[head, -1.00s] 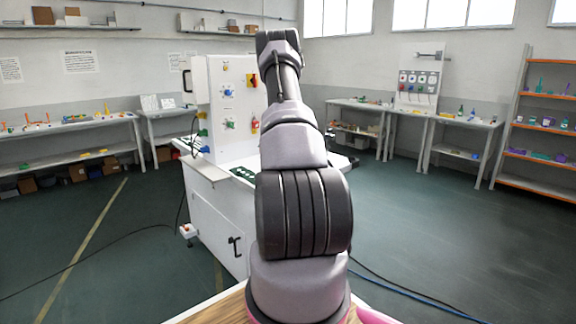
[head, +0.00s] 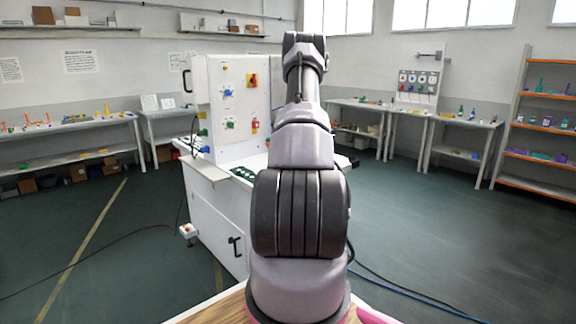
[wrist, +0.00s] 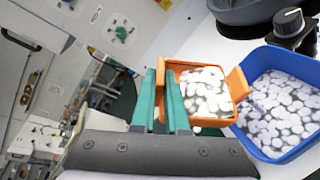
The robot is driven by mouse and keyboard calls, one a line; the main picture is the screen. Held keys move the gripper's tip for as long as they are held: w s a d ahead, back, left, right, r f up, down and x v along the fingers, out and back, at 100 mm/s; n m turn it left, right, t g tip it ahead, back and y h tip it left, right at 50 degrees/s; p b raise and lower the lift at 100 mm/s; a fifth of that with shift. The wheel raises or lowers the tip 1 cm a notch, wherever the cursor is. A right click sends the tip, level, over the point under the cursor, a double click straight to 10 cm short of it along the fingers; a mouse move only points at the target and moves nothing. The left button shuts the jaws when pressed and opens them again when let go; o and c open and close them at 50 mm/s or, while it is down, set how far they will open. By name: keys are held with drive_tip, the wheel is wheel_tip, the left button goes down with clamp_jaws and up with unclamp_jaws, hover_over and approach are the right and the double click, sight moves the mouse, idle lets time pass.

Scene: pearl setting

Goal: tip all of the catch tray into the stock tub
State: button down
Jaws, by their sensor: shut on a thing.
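In the wrist view, the orange catch tray (wrist: 238,84) holds many small white discs. My gripper (wrist: 160,75), with two teal fingers, is shut on the left side of this tray. The blue stock tub (wrist: 288,154) is just to the right of the tray in the picture and also holds many white discs. The tray's right end is close beside the tub's left rim; I cannot tell whether they touch. In the head view, my arm hides the gripper, tray and tub.
A dark grey rounded part (wrist: 250,12) and a black knob (wrist: 291,21) are at the wrist view's top right, close to the tub. The white machine (head: 215,215) stands ahead, with a control panel (head: 238,105). A cable lies on the floor at left.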

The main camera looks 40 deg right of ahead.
drive_tip(key=shift+s+d+f+m+t+y, duration=0.3)
drive_tip(key=shift+d+f+m+t, duration=0.1)
drive_tip(key=shift+d+m, duration=0.25)
drive_tip(key=shift+s+d+r+m+t, duration=0.2)
drive_tip(key=shift+d+m+t, duration=0.15)
drive_tip(key=shift+m, duration=0.3)
drive_tip(key=s+d+f+m+t+h, duration=0.2)
drive_tip(key=d+m, duration=0.8)
drive_tip(key=m, duration=0.5)
drive_tip(key=s+f+t, duration=0.1)
drive_tip(key=s+t, duration=0.1)
drive_tip(key=s, duration=0.1)
drive_tip(key=shift+m+t+h, duration=0.3)
drive_tip(key=shift+t+h, duration=0.05)
drive_tip(key=shift+h, duration=0.05)
